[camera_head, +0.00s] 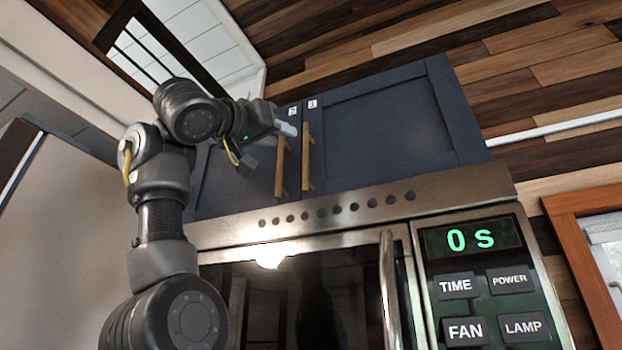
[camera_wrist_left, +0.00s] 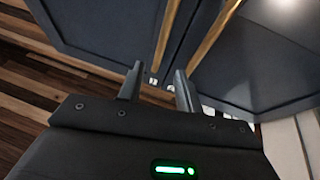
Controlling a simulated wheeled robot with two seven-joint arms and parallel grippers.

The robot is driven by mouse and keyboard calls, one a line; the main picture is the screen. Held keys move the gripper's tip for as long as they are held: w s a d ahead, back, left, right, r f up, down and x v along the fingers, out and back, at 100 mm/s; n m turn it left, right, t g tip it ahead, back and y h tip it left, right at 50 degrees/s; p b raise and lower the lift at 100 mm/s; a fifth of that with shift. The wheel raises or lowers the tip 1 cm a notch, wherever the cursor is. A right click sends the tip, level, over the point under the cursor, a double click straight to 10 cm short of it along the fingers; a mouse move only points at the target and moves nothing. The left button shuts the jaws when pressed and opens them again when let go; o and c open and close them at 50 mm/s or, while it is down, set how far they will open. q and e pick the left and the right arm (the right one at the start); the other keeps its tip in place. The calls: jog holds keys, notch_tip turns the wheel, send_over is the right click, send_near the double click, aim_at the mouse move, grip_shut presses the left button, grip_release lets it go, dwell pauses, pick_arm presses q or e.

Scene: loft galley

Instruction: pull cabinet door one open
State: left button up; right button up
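Cabinet door one (camera_head: 385,125) is the dark blue right-hand door with a small label at its top corner. It looks shut. Its long wooden bar handle (camera_head: 306,160) runs down its left edge. My left gripper (camera_head: 287,130) is near the upper ends of the two handles, in front of the doors. In the left wrist view my left gripper (camera_wrist_left: 158,72) is open, with two dark fingers apart. The end of door one's handle (camera_wrist_left: 167,38) appears in the gap between them; I cannot tell how deep it sits. My right gripper is not in view.
The left cabinet door (camera_head: 235,175) has its own wooden handle (camera_head: 280,168) close beside door one's. Below is a microwave with a metal handle (camera_head: 389,285) and a button panel (camera_head: 485,285). A wooden window frame (camera_head: 585,250) is at right.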

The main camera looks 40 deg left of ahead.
aim_at(304, 142)
pick_arm(q)
jog(key=p+x, duration=0.8)
jog(key=x, duration=0.2)
jog(key=shift+a+r+p, duration=0.1)
jog(key=shift+r+p, duration=0.25)
jog(key=shift+p, duration=0.05)
jog(key=shift+w+f, duration=0.1)
jog(key=shift+w, duration=0.05)
grip_shut()
